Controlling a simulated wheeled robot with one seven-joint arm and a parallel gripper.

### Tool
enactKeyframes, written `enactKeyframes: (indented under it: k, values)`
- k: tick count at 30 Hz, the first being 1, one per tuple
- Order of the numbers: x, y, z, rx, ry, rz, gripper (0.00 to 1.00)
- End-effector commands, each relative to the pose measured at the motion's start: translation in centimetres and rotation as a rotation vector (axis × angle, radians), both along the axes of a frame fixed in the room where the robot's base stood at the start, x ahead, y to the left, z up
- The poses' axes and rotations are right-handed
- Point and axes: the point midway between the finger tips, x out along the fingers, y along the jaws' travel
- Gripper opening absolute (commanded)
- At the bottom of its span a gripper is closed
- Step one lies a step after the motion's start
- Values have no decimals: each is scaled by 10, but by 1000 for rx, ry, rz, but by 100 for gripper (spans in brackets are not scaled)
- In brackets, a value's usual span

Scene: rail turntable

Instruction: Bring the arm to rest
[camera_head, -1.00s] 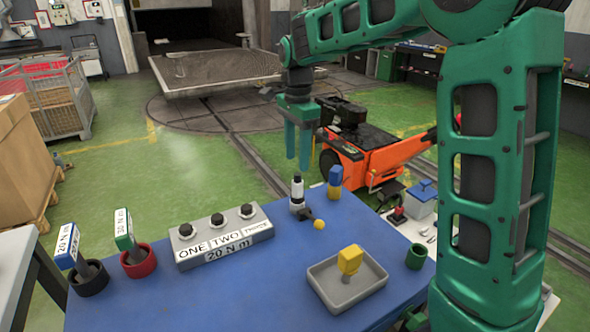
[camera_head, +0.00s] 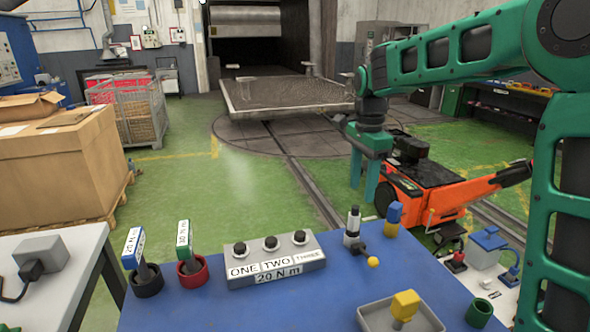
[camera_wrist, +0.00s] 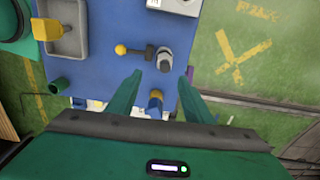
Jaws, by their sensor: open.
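My gripper (camera_head: 364,184) is green, open and empty. In the head view it hangs pointing down from my green arm, in front of the orange machine and above the far right part of the blue table (camera_head: 215,312). In the wrist view the two fingers of my gripper (camera_wrist: 158,90) are spread apart, with nothing between them but the view of the table below. A small blue and yellow block (camera_wrist: 155,99) shows near the fingers, and a grey and white upright tool (camera_wrist: 165,60) with a yellow ball handle (camera_wrist: 121,50) shows beyond them.
An orange machine (camera_head: 450,203) stands behind.

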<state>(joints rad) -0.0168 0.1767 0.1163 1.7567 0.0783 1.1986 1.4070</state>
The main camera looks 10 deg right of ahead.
Motion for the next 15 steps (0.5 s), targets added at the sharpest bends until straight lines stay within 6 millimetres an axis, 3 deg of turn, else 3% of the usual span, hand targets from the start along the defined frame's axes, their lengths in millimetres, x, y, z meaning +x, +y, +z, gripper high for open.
enactKeyframes:
  k: [5,9,15]
  values:
    - [-44,-46,5,-23,-1,99,46]
    - [-93,-86,3,-37,4,210,46]
    - [-168,-130,-6,-40,14,367,46]
